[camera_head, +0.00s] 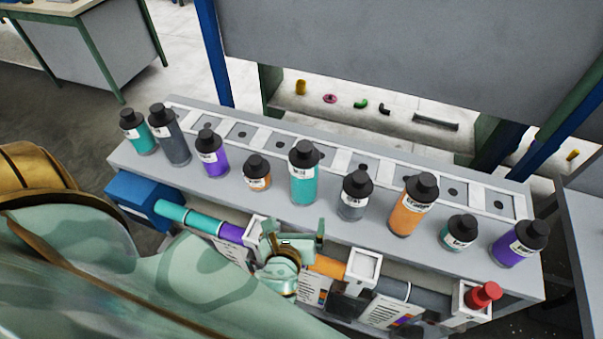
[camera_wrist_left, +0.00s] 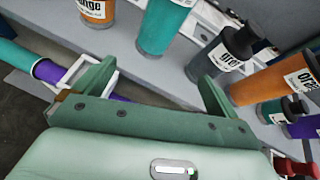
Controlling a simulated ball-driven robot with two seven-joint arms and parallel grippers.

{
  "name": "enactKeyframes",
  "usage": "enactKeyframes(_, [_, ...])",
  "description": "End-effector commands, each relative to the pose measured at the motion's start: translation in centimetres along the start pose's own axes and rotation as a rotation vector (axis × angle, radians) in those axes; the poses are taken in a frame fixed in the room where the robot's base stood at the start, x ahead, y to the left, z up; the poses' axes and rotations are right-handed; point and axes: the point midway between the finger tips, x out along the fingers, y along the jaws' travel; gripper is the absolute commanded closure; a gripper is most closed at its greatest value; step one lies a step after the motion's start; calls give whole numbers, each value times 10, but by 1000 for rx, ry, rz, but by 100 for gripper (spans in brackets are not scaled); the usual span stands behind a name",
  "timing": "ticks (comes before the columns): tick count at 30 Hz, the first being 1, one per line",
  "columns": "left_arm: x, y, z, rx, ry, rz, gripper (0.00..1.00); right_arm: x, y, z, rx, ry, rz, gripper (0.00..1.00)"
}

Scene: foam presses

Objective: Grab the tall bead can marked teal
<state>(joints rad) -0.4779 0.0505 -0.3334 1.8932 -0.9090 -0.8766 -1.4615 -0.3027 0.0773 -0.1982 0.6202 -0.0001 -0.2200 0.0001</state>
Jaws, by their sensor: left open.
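The tall teal can (camera_head: 304,185) with a black cap and white label stands upright near the middle of the row on the grey bench. In the left wrist view the teal can (camera_wrist_left: 165,25) is ahead of the jaws, its top cut off by the frame edge. My left gripper (camera_head: 293,236) is open and empty at the bench's front side, nearer than the can and apart from it. Its two green fingers also show in the left wrist view (camera_wrist_left: 155,78). Other teal cans are a shorter one (camera_head: 144,140) at far left and a small one (camera_head: 456,236) at right.
A small orange can (camera_head: 257,181) and a grey can (camera_head: 352,207) flank the tall teal can. Purple, grey and orange cans fill the row. A slotted strip (camera_head: 470,175) lies behind.

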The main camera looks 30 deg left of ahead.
Motion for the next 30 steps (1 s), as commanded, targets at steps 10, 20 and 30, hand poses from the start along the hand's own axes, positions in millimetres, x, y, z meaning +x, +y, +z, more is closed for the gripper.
enactKeyframes(10, [21,-5,67,174,-140,35,3,-6,7,-4,-2,5,8,64])
enactKeyframes(20, [86,-3,74,170,-135,33,3,-3,8,-3,-4,3,10,64])
enactKeyframes(30, [128,-2,81,168,-135,34,3,-1,-3,-3,-1,3,-4,64])
